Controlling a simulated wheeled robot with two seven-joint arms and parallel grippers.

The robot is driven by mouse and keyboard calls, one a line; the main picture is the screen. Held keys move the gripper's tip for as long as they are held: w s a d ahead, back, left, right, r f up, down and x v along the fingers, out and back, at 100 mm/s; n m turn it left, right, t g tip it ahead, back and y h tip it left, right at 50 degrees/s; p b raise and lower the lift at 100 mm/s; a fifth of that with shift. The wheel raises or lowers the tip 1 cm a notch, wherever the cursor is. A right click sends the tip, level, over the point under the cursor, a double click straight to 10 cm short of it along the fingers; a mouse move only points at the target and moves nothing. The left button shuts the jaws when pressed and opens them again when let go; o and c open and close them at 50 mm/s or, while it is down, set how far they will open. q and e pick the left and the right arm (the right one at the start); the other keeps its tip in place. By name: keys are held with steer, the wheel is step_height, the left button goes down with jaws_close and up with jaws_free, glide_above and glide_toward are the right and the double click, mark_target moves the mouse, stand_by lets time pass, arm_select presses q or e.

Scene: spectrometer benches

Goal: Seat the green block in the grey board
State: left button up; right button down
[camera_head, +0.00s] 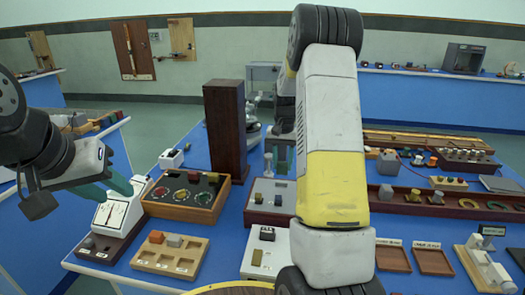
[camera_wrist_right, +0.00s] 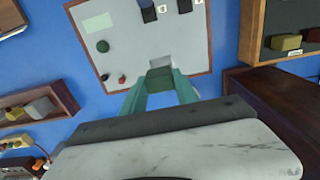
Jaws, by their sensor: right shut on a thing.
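My right gripper (camera_head: 280,152) hangs above the grey board (camera_head: 265,188), partly covered by my right arm in the head view. In the right wrist view its two teal fingertips (camera_wrist_right: 160,82) are shut on the green block (camera_wrist_right: 159,74). The grey board (camera_wrist_right: 135,45) has a wooden rim and lies beyond the fingertips. A pale square recess (camera_wrist_right: 162,61) shows right beside the block's far edge; I cannot tell whether the block touches the board. My left gripper (camera_head: 118,190) is open and empty at the left, near a white meter.
A tall dark wooden block (camera_head: 225,130) stands behind left. A wooden tray with coloured rings (camera_head: 155,210) lies to the left. A long dark tray (camera_head: 395,205) lies to the right.

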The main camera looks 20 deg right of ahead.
steer(key=shift+w+f, duration=0.1)
steer(key=shift+w, duration=0.15)
steer(key=shift+f, duration=3.4)
steer(key=c, duration=0.9)
jaws_free()
steer(key=shift+o, duration=0.2)
step_height(320, 180, up, 8)
steer(key=shift+f, duration=0.1)
steer(key=shift+s, duration=0.1)
